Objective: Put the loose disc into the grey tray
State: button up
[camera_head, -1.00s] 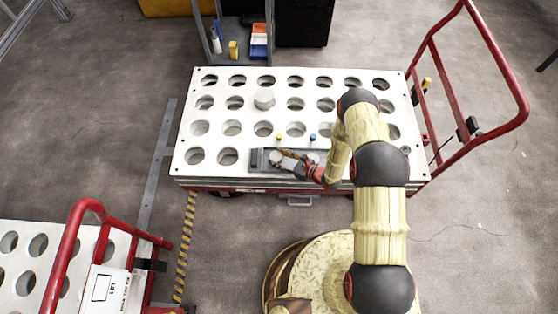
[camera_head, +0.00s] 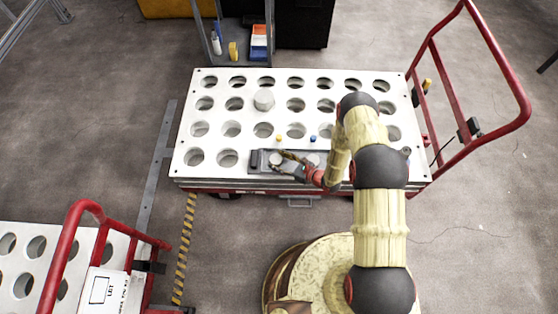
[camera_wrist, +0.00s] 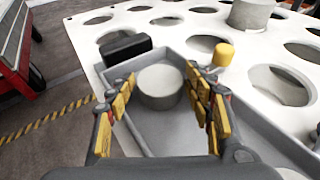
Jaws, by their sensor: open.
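A pale grey disc (camera_wrist: 160,86) lies in the far end of the grey tray (camera_wrist: 188,132), beside its end wall. In the head view this disc (camera_head: 275,158) is at the left end of the tray (camera_head: 256,168), partly behind a finger. My gripper (camera_wrist: 160,100) is open, one finger on each side of the disc. Whether a finger touches it I cannot tell. My gripper (camera_head: 281,161) is low over the tray in the head view. Another pale round piece (camera_head: 312,158) shows farther right in the tray, partly covered by my arm.
The tray lies on a white cart top (camera_head: 213,143) with rows of round holes. A taller pale cylinder (camera_head: 264,99) stands at a hole behind. A yellow peg (camera_head: 279,138) and a blue peg (camera_head: 313,138) stand behind the tray. A black block (camera_wrist: 125,47) is beside it.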

jog(key=p+v, duration=0.3)
jog(key=v, duration=0.9)
jog(key=shift+r, duration=0.1)
jog(key=a+r+n+g, duration=0.2)
jog(key=r+n+g, duration=0.35)
jog(key=r, duration=1.25)
jog(key=a+r+n+g, duration=0.3)
jog(key=r+n, duration=0.6)
jog(key=r, duration=0.8)
jog(key=s+d+r+n+t+h, duration=0.3)
jog(key=s+d+r+n+h, duration=0.2)
jog(key=s+r, duration=0.5)
jog(key=s+d+r+n+t+h, duration=0.3)
jog(key=s+d+r, duration=0.6)
jog(key=r, duration=0.6)
jog(key=s+n+h, duration=0.1)
jog(key=n+h, duration=0.1)
jog(key=h, duration=0.1)
jog(key=shift+s+n, duration=0.35)
jog(key=shift+s, duration=0.05)
